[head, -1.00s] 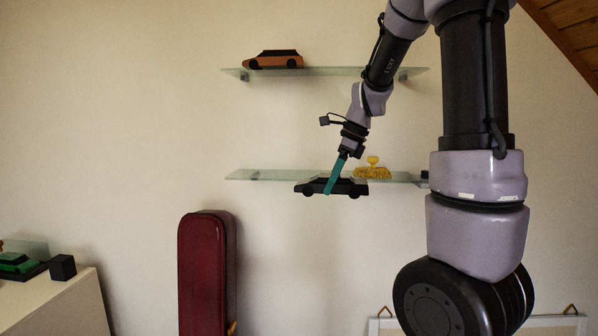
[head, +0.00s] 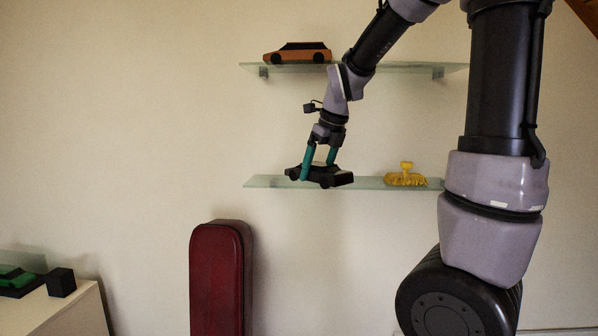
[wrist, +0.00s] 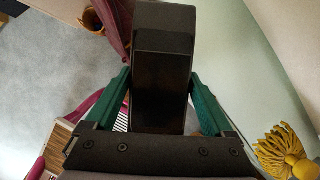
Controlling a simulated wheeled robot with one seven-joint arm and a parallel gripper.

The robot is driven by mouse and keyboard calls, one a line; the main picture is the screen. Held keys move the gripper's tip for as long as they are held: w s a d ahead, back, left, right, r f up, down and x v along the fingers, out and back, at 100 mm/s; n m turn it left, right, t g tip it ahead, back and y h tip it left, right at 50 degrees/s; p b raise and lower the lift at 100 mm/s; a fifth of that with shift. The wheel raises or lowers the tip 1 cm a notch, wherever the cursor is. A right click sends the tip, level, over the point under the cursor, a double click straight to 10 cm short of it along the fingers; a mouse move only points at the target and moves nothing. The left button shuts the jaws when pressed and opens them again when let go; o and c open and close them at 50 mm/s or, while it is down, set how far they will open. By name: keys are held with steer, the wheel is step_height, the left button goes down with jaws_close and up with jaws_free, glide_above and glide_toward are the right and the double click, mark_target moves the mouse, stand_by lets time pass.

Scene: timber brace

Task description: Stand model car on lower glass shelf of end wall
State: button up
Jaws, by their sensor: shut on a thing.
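The black model car (head: 334,178) is held between the two green fingers of my gripper (head: 317,168). In the wrist view the car (wrist: 162,70) fills the space between the fingers of my gripper (wrist: 163,100). In the head view the car overlaps the left half of the lower glass shelf (head: 367,184), roughly upright and turned at an angle. Its wheels look close to the shelf's height. I cannot tell whether it touches the glass or hangs in front of it; the wrist view shows floor beyond the car.
A yellow brush (head: 406,176) stands on the lower shelf, right of the car; it also shows in the wrist view (wrist: 286,150). An orange car (head: 297,54) stands on the upper glass shelf (head: 390,67). A dark red case (head: 220,280) stands below. The shelf between car and brush is clear.

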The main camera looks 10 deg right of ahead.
glide_toward(291, 182)
step_height(291, 182, down, 4)
steer(key=shift+s+r, duration=0.2)
steer(key=shift+r, duration=0.05)
steer(key=w, duration=0.1)
steer(key=w+a, duration=0.2)
steer(key=shift+w, duration=0.3)
steer(key=shift+s+d+f, duration=0.1)
steer(key=shift+d+f, duration=0.05)
steer(key=shift+f, duration=0.65)
steer(key=shift+f, duration=0.1)
